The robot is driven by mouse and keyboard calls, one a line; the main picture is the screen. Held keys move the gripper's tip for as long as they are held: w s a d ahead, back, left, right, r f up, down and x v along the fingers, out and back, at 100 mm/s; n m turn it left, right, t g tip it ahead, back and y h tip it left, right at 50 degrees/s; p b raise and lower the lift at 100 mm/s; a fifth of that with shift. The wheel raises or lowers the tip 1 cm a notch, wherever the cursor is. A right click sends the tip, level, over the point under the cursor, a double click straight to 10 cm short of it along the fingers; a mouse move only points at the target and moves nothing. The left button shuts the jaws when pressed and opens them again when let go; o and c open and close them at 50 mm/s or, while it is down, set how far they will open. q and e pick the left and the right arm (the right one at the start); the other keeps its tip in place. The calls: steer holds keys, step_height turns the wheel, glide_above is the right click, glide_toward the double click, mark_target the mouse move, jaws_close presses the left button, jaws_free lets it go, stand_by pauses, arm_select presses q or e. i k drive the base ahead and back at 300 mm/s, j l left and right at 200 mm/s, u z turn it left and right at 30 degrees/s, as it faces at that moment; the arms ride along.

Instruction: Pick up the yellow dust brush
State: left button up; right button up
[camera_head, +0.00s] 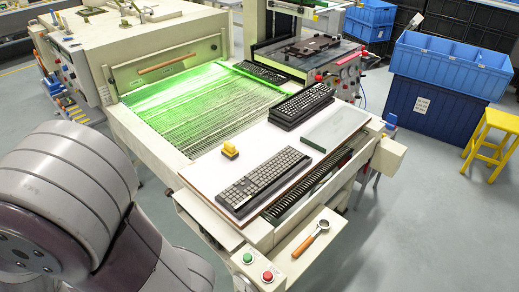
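A small yellow block-like object (230,149), which looks like the dust brush, sits on the white board (190,176) of the machine, behind a black keyboard. Its bristles cannot be made out at this size. Nothing touches it. A large grey arm of mine fills the lower left of the head view. No gripper of mine shows in this view.
A black keyboard (262,181) lies in front of the yellow object, with stacked keyboards (301,104) behind right. A glass-like plate (335,127) lies at right. A wooden-handled tool (311,239) lies on the front ledge, near green (248,258) and red (267,276) buttons.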

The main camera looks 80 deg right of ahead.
mark_target(229, 151)
steer(key=i+l+z, duration=0.2)
steer(key=i+z, duration=0.2)
steer(key=i+l+z, duration=0.1)
steer(key=i+z, duration=0.25)
steer(key=i, duration=0.15)
steer(key=i+z, duration=0.4)
steer(key=i+j+z, duration=0.35)
steer(key=i+z, duration=0.25)
steer(key=z, duration=0.2)
steer(key=i+z, duration=0.2)
steer(key=z, duration=0.25)
steer(key=i+j+z, duration=0.2)
steer(key=z, duration=0.25)
steer(key=i+j+z, duration=0.2)
steer(key=z, duration=0.25)
steer(key=i+z, duration=0.15)
steer(key=z, duration=0.3)
steer(key=i+z, duration=0.15)
steer(key=z, duration=0.3)
steer(key=i+j+z, duration=0.15)
steer(key=z, duration=0.3)
steer(key=i+j+z, duration=0.1)
steer(key=z, duration=0.3)
steer(key=i+j+z, duration=0.1)
steer(key=j+z, duration=0.15)
steer(key=z, duration=0.2)
steer(key=j+z, duration=0.2)
steer(key=z, duration=0.25)
